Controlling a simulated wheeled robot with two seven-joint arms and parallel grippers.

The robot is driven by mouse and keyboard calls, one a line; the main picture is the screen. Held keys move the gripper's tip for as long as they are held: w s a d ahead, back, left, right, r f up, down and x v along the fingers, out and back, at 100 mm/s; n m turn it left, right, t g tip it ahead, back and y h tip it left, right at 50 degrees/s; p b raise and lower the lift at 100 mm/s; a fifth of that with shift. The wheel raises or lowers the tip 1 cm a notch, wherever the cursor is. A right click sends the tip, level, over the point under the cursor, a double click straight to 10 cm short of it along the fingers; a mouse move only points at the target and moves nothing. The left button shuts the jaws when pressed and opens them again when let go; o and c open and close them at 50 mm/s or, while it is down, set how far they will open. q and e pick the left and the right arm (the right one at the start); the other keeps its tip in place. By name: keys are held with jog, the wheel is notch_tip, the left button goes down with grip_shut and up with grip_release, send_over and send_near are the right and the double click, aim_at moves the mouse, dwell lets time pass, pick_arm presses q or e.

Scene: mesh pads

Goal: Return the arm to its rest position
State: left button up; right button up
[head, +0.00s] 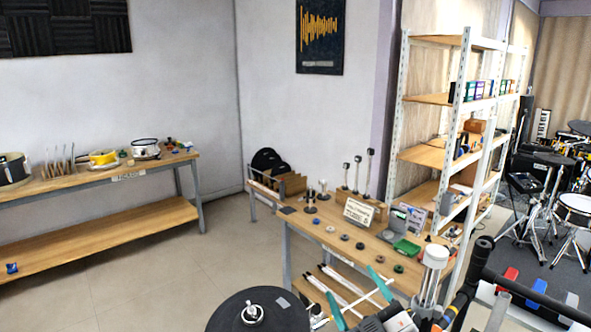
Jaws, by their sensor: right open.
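My left gripper is not in view.
A black round pad (225,318) is at the bottom edge, left of the gripper. Shelving (428,155) rises behind. Floor at left is clear (150,275).

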jog(key=s+d+f+m+g+h, duration=0.3)
jog(key=s+d+f+g, duration=0.1)
jog(key=f, duration=0.4)
jog(key=s+d+f+m+g+h, duration=0.3)
jog(key=s+d+f+m+h, duration=0.15)
jog(key=f, duration=0.35)
jog(key=s+d+f+m+g, duration=0.1)
jog(key=s+f+g, duration=0.35)
jog(key=s, duration=0.45)
jog(key=s+d+f+g, duration=0.1)
jog(key=s+f+g, duration=0.4)
jog(key=s, duration=0.4)
notch_tip(320, 180, down, 30)
jog(key=s+b, duration=0.2)
jog(key=s+d+f+g+b, duration=0.1)
jog(key=s+d+f+g, duration=0.1)
jog(key=s+f, duration=1.4)
jog(key=shift+d+f+y+b, duration=0.25)
jog(key=shift+f+y+b, duration=0.15)
jog(key=shift+f, duration=0.1)
